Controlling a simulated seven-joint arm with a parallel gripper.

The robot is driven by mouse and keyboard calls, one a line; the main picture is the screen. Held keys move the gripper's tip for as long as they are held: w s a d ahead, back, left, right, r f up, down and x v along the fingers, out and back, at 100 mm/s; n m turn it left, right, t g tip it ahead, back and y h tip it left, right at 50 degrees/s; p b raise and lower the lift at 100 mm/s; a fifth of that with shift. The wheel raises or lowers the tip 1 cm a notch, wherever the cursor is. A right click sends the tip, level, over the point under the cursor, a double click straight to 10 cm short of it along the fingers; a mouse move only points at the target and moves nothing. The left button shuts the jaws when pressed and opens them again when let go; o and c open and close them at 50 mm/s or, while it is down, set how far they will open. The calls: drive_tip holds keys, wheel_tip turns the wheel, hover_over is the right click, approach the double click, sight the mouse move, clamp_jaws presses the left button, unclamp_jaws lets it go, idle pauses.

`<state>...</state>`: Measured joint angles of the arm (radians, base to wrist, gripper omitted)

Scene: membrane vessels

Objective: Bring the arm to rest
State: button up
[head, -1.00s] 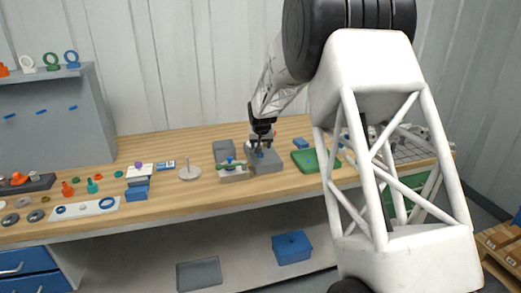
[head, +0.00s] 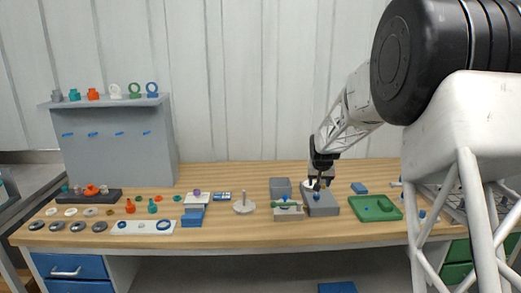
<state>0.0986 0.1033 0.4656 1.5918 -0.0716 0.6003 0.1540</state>
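My arm comes in from the right and reaches down to the bench. My gripper (head: 318,184) is small and dark in the head view, pointing down just above a grey block (head: 323,206). A small blue piece (head: 317,197) shows right below the fingertips; I cannot tell whether they touch it. Whether the fingers are open or shut is too small to tell. The wooden bench (head: 250,233) lies under them.
A grey open box (head: 280,187) and a light block with a green piece (head: 287,211) stand left of my gripper. A green tray (head: 376,208) is to its right. A spindle stand (head: 243,206) and a grey shelf (head: 120,150) with rings are farther left.

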drive_tip(key=s+a+r, duration=0.2)
drive_tip(key=s+r, duration=0.2)
drive_tip(key=s, duration=0.6)
drive_tip(key=s+a+r+n, duration=0.15)
drive_tip(key=s+r, duration=0.25)
drive_tip(key=s, duration=0.6)
drive_tip(key=s+a+r+m, duration=0.1)
drive_tip(key=s+a+r, duration=0.25)
drive_tip(key=s, duration=0.65)
drive_tip(key=s+a+f+n+g, duration=0.1)
drive_tip(key=s+a+f, duration=0.1)
drive_tip(key=s, duration=2.5)
drive_tip(key=shift+f+g+y, duration=0.15)
drive_tip(key=shift+g+y, duration=0.25)
drive_tip(key=shift+n, duration=0.25)
